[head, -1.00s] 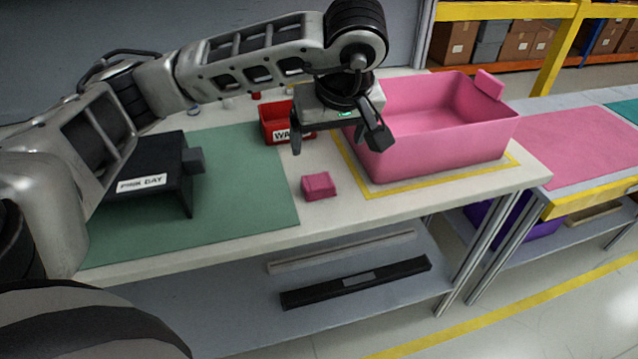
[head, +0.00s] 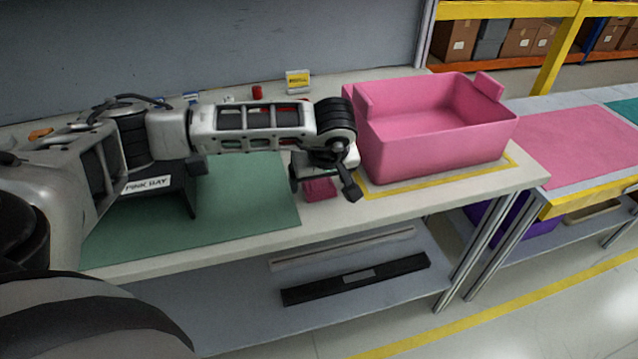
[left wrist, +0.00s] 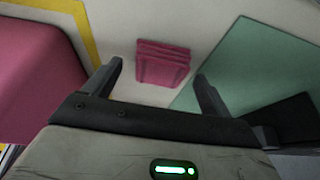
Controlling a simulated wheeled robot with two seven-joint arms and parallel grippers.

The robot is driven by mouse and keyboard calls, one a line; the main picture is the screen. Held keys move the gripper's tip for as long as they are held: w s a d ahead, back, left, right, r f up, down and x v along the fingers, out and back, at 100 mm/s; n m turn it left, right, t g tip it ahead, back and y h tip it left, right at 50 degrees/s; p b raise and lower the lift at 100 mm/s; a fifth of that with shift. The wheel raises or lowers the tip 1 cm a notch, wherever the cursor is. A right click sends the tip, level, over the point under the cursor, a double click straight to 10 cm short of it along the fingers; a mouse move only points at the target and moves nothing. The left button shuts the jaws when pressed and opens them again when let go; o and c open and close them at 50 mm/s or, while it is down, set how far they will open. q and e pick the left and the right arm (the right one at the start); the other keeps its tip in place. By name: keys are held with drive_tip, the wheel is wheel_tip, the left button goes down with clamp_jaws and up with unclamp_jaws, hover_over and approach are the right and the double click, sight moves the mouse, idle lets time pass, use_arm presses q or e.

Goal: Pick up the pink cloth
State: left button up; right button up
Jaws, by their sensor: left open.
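The pink cloth (head: 320,189) is a small folded stack on the white table, between the green mat and the pink bin. My left gripper (head: 322,190) is low over it in the head view, with one finger to each side of it in the picture. In the left wrist view the cloth (left wrist: 162,63) lies ahead of the open fingers (left wrist: 158,80), roughly centred between them. The jaws are empty, and I cannot tell how high they are above the table. My right gripper is not in view.
A large pink bin (head: 440,150) stands just right of the gripper inside a yellow outline. The green mat (head: 245,205) and a black "PINK BAY" box (head: 165,190) are to the left. The red box behind is mostly hidden by my arm. The table's front edge is close.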

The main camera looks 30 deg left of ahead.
use_arm(q)
drive_tip(key=shift+f, duration=0.15)
drive_tip(key=shift+c, duration=0.3)
drive_tip(key=c, duration=1)
